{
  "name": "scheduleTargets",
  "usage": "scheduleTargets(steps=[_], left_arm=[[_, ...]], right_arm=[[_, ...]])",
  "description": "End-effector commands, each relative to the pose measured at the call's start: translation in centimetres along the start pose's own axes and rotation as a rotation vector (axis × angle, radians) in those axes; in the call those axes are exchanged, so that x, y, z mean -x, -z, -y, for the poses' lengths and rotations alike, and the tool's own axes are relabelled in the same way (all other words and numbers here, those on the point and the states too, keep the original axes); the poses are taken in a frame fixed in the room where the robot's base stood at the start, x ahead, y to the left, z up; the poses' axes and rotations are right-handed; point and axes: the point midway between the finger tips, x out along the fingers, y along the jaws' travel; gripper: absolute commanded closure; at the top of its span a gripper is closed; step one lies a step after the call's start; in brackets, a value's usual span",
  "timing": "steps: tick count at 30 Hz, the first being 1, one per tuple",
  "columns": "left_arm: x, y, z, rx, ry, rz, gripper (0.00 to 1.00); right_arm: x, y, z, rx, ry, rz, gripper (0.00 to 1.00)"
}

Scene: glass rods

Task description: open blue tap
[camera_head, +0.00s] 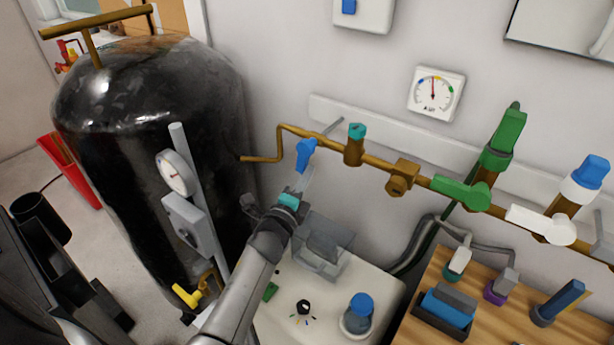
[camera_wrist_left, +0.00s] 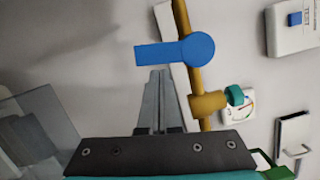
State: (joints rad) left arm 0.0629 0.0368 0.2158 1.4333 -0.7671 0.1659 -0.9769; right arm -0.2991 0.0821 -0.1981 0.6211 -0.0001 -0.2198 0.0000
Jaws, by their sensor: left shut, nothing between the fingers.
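The blue tap (camera_head: 306,153) sits on the brass pipe at the left part of the wall run. In the left wrist view the blue tap (camera_wrist_left: 178,53) shows a round hub over the pipe and a flat lever pointing left, across the pipe. My left gripper (camera_head: 305,174) is just below the tap in the head view. In the wrist view its closed fingers (camera_wrist_left: 160,73) end right beside the lever, with nothing between them. I cannot tell whether they touch it. My right gripper is not in view.
The brass pipe (camera_head: 374,178) also carries a green tap (camera_head: 462,192) and a white tap (camera_head: 543,224). A black tank (camera_head: 150,110) stands left. A gauge (camera_head: 436,93) hangs above.

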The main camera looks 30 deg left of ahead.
Motion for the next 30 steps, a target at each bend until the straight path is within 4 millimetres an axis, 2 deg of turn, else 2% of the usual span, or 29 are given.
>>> scheduleTargets(steps=[23, 30], left_arm=[[-0.2, -0.7, -0.6, -0.142, 0.036, 0.0, 1.0], [-0.3, -1.3, -1.1, -0.253, 0.064, 0.0, 1.0]], right_arm=[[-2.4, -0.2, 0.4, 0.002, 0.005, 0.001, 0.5], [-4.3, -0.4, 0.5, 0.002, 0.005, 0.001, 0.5]])
